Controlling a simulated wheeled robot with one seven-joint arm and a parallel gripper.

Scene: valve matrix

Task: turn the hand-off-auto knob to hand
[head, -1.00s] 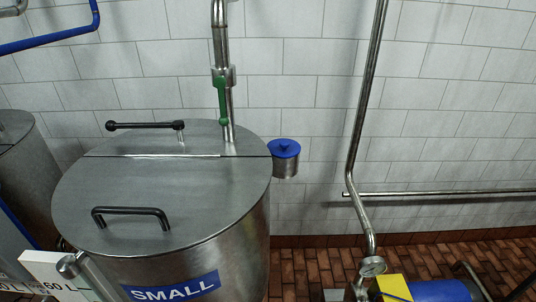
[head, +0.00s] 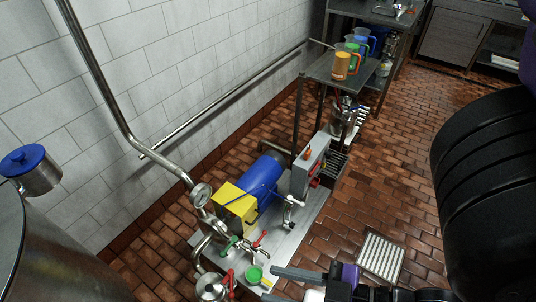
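A grey control box (head: 309,168) stands on the pump skid in the head view, beside the blue motor (head: 259,178). It has an orange-red piece (head: 308,154) on top and a red part (head: 315,182) on its right side. The hand-off-auto knob is too small to make out, and so is its position. Part of my gripper (head: 292,283) shows at the bottom edge, below and in front of the skid and apart from the box.
A yellow block (head: 235,206), pipes and red- and green-handled valves crowd the skid (head: 307,215). A metal table (head: 340,72) with coloured jugs stands behind. A steel tank (head: 45,255) is at left. A floor drain (head: 380,256) lies right; the tiled floor beyond is open.

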